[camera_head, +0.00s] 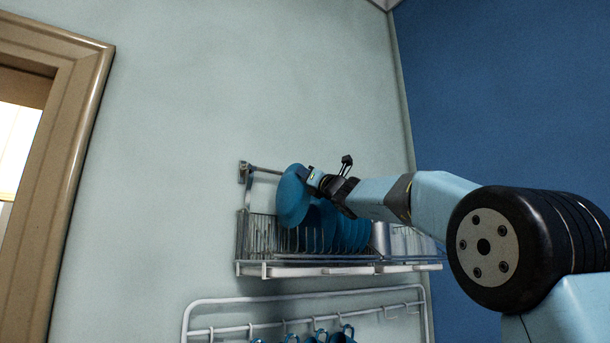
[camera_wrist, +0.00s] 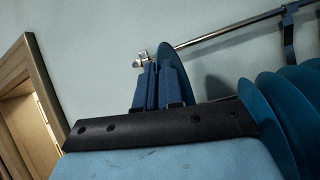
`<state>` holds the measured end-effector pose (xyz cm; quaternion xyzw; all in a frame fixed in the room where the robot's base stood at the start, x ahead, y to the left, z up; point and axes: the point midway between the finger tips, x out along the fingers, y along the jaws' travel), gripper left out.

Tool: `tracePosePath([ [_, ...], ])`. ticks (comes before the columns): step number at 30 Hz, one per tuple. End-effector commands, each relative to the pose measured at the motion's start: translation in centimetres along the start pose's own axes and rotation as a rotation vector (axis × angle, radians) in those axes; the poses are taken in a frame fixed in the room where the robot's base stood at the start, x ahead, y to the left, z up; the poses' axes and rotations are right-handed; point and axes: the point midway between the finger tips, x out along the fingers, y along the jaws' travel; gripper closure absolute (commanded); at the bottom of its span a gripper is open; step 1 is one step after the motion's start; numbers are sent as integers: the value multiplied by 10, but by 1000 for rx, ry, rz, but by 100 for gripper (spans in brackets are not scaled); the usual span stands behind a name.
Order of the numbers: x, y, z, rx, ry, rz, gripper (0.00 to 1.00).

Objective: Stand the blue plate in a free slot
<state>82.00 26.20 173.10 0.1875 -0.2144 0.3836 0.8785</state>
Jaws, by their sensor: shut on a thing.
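The blue plate (camera_head: 292,196) is held upright by my gripper (camera_head: 311,176), above the left part of the wall dish rack (camera_head: 257,238). In the wrist view my gripper (camera_wrist: 158,84) has its two fingers close together, shut on the plate's edge, and part of the plate (camera_wrist: 180,62) shows behind them. Several other blue plates (camera_head: 352,235) stand in the rack slots just right of the held plate. They also show at the right of the wrist view (camera_wrist: 285,105). Whether the held plate's lower edge touches the rack wires cannot be told.
The rack's left end (camera_head: 249,222) shows bare wires. A metal rail (camera_wrist: 235,30) runs along the wall above the rack. Below hangs a white rail (camera_head: 250,329) with several blue mugs (camera_head: 342,335). A wooden door frame (camera_head: 72,130) stands at the left.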

Motion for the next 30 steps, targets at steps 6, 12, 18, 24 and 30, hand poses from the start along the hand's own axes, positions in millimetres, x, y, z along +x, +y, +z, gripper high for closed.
tracePosePath([
  [6, -3, 0, -4, 1, 0, 1, 100],
  [12, -7, -2, -10, 2, -1, 1, 100],
  [18, -10, -3, -16, 2, 0, 0, 100],
  [24, -12, -3, -18, 3, -1, 0, 100],
  [30, -12, -3, -18, 2, -1, 0, 100],
])
